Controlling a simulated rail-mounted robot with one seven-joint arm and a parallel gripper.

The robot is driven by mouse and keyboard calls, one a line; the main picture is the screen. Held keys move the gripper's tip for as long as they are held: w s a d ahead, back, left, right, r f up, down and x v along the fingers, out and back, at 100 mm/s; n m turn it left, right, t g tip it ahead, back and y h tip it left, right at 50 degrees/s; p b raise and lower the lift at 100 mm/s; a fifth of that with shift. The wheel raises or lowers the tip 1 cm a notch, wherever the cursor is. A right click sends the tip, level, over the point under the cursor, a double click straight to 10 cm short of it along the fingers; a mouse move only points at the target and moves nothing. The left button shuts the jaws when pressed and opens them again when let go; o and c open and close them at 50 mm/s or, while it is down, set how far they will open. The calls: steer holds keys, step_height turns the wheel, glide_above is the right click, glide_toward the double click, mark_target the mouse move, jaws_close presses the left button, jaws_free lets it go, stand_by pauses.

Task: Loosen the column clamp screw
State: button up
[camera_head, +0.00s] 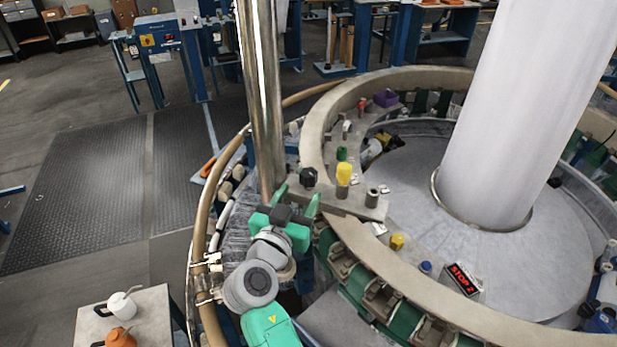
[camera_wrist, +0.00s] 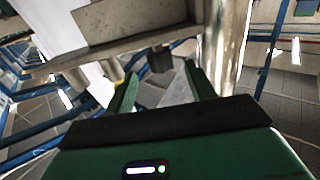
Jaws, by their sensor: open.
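The column clamp screw has a black knob (camera_head: 308,177) on the grey clamp arm (camera_head: 350,206), beside the chrome column (camera_head: 265,100). In the wrist view the dark knob (camera_wrist: 160,60) is ahead of my gripper, between the lines of the two fingers. My gripper (camera_head: 297,198) has green fingers spread apart, pointing toward the knob from the near side. The wrist view shows the open fingers (camera_wrist: 161,75) with a gap between them and nothing held. The chrome column (camera_wrist: 228,45) stands close to the right finger. I cannot tell whether the fingers touch the knob.
On and near the clamp arm stand a yellow-capped post (camera_head: 344,173) and a grey cylinder (camera_head: 372,198). The beige loom ring (camera_head: 312,125) curves behind. A small table (camera_head: 150,310) with oil cans stands at lower left.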

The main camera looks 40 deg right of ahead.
mark_target(310, 183)
steer(key=p+x, duration=0.1)
steer(key=x, duration=0.5)
steer(key=shift+w+d+r, duration=0.15)
steer(key=shift+w+d, duration=0.05)
steer(key=shift+d, duration=0.15)
steer(key=c, duration=1)
steer(key=shift+s+n+t+y+p, duration=0.1)
steer(key=shift+n+t+y+p, duration=0.25)
steer(key=shift+n+t+y, duration=0.45)
steer(key=n+t+y+p, duration=0.2)
steer(key=t+p, duration=0.1)
steer(key=shift+r+p, duration=0.3)
steer(key=shift+r, duration=0.05)
steer(key=shift+f+n+t+y+p, duration=0.35)
steer(key=shift+n+t+y+p, duration=0.35)
steer(key=shift+p, duration=0.1)
